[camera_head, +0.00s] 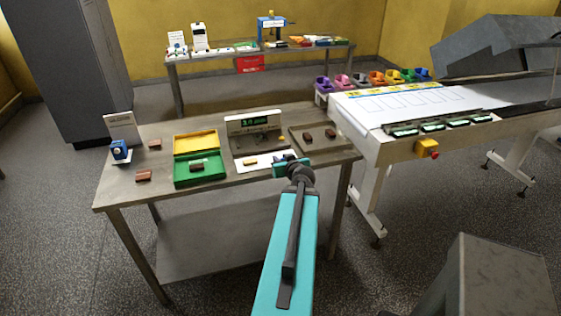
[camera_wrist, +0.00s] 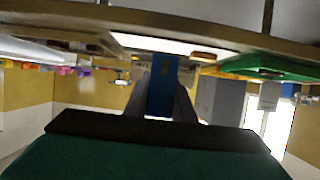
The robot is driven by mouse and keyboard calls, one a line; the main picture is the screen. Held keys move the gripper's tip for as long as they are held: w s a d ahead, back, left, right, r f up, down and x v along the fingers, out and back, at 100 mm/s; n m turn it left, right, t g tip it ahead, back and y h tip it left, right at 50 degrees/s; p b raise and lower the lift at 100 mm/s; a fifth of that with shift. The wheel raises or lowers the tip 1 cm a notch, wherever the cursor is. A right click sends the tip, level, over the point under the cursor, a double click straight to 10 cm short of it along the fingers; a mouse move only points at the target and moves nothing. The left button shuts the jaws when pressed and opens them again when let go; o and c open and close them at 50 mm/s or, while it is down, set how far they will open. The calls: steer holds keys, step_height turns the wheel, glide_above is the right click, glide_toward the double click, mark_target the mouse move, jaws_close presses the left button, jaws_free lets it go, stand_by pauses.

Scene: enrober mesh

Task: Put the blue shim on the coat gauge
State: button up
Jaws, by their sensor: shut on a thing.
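The blue shim (camera_wrist: 163,84) stands between the fingers of my gripper (camera_wrist: 170,105) in the wrist view, which looks upside down. In the head view, my gripper (camera_head: 291,163) is over the front edge of the worktable, and only a small bit of blue shows at its tip. It is shut on the shim. A grey device with a green-lit display (camera_head: 254,122), seemingly the coat gauge, stands just behind and left of my gripper. The shim is apart from the display; my gripper hides part of the area in front of it.
A white sheet (camera_head: 247,165) with a small orange-brown piece lies in front of the device. A green and yellow box (camera_head: 178,183) is to the left, a brown tray (camera_head: 335,146) with dark pieces to the right. A white conveyor (camera_head: 400,103) stands further right.

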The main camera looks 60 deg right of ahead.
steer(key=w+a+r+n+t+y+b, duration=0.1)
steer(key=w+a+r+n+t+y, duration=0.15)
steer(key=w+a, duration=1.3)
steer(key=w+a+r+n+t+y+b, duration=0.1)
steer(key=w+a+r+n+y+b, duration=0.2)
steer(key=w+a, duration=1.2)
steer(key=w+a+r+n+y, duration=0.1)
steer(key=w+a+r, duration=0.2)
steer(key=a, duration=0.9)
steer(key=w+a+r+n+y, duration=0.1)
steer(key=w+a+r, duration=0.3)
steer(key=a, duration=0.8)
steer(key=w+a+r+n+y+b, duration=0.1)
steer(key=w+a+r+y, duration=0.1)
steer(key=w+a, duration=0.5)
steer(key=a+r, duration=0.1)
steer(key=a, duration=0.4)
steer(key=shift+a+r+n+t, duration=0.15)
steer(key=shift+r+n+t, duration=0.1)
steer(key=shift+n+t, duration=0.1)
